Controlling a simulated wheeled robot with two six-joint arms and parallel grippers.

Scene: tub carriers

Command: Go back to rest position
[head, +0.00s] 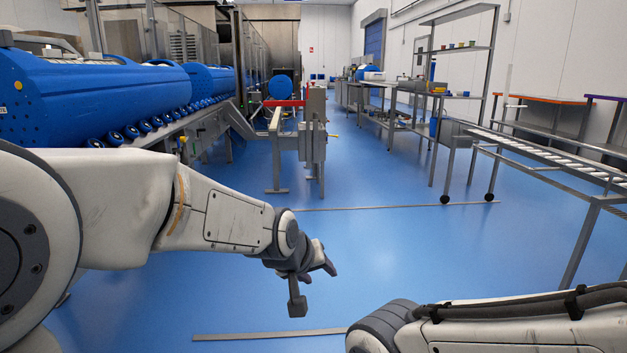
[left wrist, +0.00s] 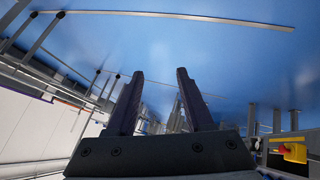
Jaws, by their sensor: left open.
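My left arm comes in from the left in the head view, and its gripper (head: 318,262) hangs over the open blue floor, touching nothing. In the left wrist view the two dark fingers of the left gripper (left wrist: 158,98) stand apart with nothing between them. My right arm (head: 500,325) shows at the bottom right of the head view. Its gripper is out of view.
Blue machines (head: 110,100) with a row of rollers line the left side. A steel stand (head: 314,140) is ahead. A roller conveyor (head: 545,155) and steel tables are on the right. The blue floor (head: 390,240) between is clear, with flat metal strips on it.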

